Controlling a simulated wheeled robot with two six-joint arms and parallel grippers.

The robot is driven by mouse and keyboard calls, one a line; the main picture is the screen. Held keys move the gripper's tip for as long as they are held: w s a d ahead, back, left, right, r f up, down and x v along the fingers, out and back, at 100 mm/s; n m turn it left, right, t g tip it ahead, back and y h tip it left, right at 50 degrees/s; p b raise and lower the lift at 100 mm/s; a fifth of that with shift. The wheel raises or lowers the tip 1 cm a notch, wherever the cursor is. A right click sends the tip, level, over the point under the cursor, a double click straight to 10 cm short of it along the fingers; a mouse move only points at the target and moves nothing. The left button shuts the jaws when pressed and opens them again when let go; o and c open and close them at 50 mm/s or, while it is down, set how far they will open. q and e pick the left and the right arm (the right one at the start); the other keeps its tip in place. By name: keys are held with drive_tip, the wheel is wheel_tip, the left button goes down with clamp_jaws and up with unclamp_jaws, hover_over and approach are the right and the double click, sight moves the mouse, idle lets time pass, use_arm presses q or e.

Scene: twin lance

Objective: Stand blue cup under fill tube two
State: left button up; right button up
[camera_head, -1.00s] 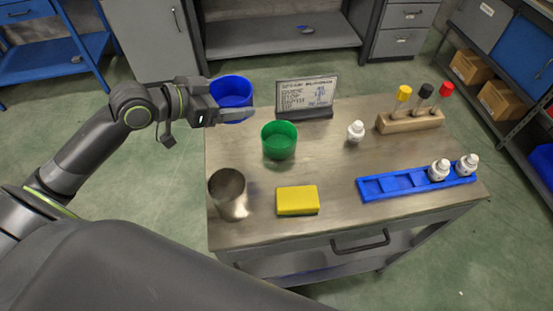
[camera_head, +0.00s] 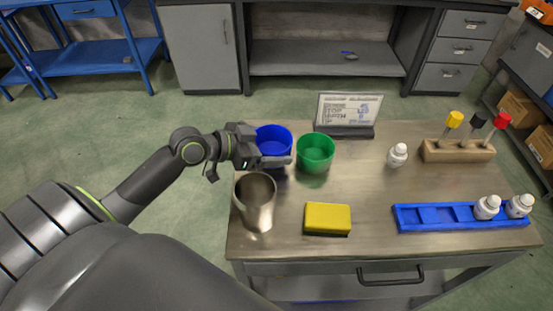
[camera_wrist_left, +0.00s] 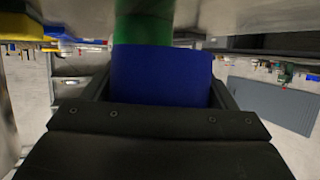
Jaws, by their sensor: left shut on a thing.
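The blue cup (camera_head: 273,139) is upright at the back left of the table, just left of the green cup. My left gripper (camera_head: 274,161) is shut on it from the left, with a finger along its near side. In the left wrist view the blue cup (camera_wrist_left: 160,78) fills the space between the fingers, and the picture is upside down. I cannot tell whether its base touches the tabletop. I cannot make out a fill tube in either view. My right gripper is not in view.
On the table (camera_head: 375,185) stand the green cup (camera_head: 315,153), a metal cup (camera_head: 256,202), a yellow sponge (camera_head: 327,218), a sign (camera_head: 347,113), a white bottle (camera_head: 397,155), a blue rack (camera_head: 440,216) with two bottles, and a wooden block (camera_head: 458,151) with capped tubes.

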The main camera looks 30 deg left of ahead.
use_arm(q)
drive_tip(key=shift+f, duration=1.95)
drive_tip(key=shift+f+b, duration=0.2)
drive_tip(key=shift+b, duration=0.1)
drive_tip(key=o, duration=0.9)
drive_tip(key=shift+o, duration=0.2)
drive_tip(key=shift+r, duration=0.2)
drive_tip(key=shift+s+a+r, duration=0.1)
drive_tip(key=shift+s+a, duration=0.25)
drive_tip(key=shift+s, duration=0.15)
drive_tip(key=v, duration=1)
drive_tip(key=shift+s+a+r, duration=0.15)
drive_tip(key=shift+s+r, duration=0.1)
drive_tip(key=shift+r, duration=0.05)
